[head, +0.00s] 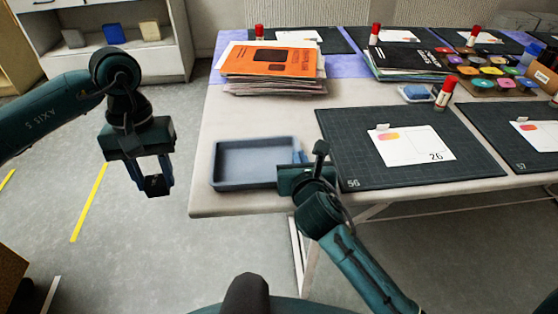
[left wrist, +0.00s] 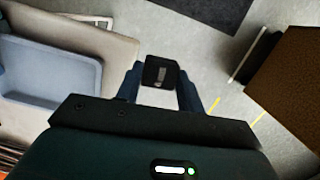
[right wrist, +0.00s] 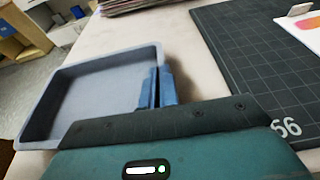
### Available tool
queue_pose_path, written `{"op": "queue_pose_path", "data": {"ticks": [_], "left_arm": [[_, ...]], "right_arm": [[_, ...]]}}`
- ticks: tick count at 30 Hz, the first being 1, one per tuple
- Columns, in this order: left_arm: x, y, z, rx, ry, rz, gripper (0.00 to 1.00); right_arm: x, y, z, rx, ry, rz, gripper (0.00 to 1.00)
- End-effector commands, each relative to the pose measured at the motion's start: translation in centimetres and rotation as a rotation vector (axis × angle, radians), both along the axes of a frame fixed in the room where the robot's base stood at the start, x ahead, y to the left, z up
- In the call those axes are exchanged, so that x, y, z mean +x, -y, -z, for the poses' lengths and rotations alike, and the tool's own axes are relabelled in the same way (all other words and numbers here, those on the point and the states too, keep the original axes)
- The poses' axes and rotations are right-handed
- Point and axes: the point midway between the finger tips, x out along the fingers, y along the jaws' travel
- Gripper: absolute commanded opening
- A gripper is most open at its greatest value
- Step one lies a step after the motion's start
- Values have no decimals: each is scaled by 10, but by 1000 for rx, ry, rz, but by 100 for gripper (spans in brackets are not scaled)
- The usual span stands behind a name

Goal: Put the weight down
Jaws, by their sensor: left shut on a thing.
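The weight is a small black block (head: 157,185) held between the fingertips of my left gripper (head: 158,182), over the floor to the left of the table. The left wrist view also shows the black weight (left wrist: 160,72) with a pale mark on its face, pinched between two blue fingers. My right gripper (right wrist: 161,88) is over the right side of the grey-blue tray (head: 225,185); its two blue fingers are close together with only a thin gap and nothing visible between them. The tray is empty and sits at the table's front left corner.
The table (head: 205,140) holds a paper stack with an orange cover (head: 268,62), dark cutting mats (head: 350,125) with a white card (head: 412,146), and red-capped glue sticks (head: 445,94). A shelf (head: 150,60) stands at the back left. Grey floor is open below my left gripper.

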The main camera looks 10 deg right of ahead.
Motion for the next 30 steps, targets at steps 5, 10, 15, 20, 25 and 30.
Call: {"op": "queue_pose_path", "data": {"ticks": [5, 10, 15, 20, 25, 30], "left_arm": [[29, 34, -13, -5, 1, -314, 6], [57, 75, -28, -6, 1, -702, 6], [77, 112, -42, -6, 0, -1059, 6], [88, 138, -52, -5, 0, -1306, 6], [93, 151, -56, -3, 0, -1443, 6], [94, 154, -33, 1, -4, -1475, 6]], "right_arm": [[0, 0, 0, 0, 0, 0, 0], [0, 0, 0, 0, 0, 0, 0], [0, 0, 0, 0, 0, 0, 0], [0, 0, 0, 0, 0, 0, 0], [0, 0, 0, 0, 0, 0, 0], [0, 0, 0, 0, 0, 0, 0]]}}
